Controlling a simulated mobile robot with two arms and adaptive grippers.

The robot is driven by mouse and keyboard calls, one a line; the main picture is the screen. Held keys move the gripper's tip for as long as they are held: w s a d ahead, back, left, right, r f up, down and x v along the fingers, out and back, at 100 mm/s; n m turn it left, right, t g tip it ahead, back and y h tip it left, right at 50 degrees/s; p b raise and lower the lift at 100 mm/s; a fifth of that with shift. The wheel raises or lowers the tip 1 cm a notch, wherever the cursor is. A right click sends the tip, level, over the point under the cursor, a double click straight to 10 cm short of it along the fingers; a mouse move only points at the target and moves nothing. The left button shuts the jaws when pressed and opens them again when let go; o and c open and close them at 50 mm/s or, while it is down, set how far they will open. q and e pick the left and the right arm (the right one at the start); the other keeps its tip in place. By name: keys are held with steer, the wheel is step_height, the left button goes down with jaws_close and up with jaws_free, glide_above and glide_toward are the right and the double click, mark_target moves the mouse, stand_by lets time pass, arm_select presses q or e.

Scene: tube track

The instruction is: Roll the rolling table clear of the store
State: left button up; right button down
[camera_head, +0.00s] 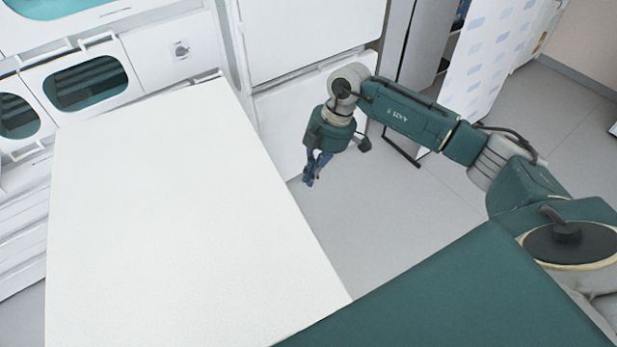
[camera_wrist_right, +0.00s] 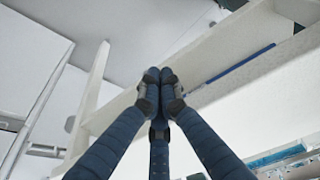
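The large white flat top (camera_head: 170,220) in the head view appears to be the rolling table's; its legs and wheels are hidden. Its far end lies close against the white cabinets. My right gripper (camera_head: 309,182) points down just right of the table's right edge, near its far half; I cannot tell whether it touches the table. In the right wrist view its fingers (camera_wrist_right: 160,76) meet at the tips with nothing visible between them. A pale beam (camera_wrist_right: 215,55) with a blue strip passes behind them. My left gripper is out of view.
White cabinets with dark oval windows (camera_head: 85,82) stand at the left and back. A white cabinet front (camera_head: 310,35) stands behind my right arm. A pale patterned panel (camera_head: 488,60) is at the back right. Grey floor (camera_head: 385,235) right of the table is clear.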

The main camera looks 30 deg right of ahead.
steer(key=a+v, duration=0.1)
steer(key=v, duration=0.9)
steer(key=shift+w+a+r, duration=0.15)
steer(key=shift+a+r, duration=0.15)
steer(key=shift+r, duration=0.25)
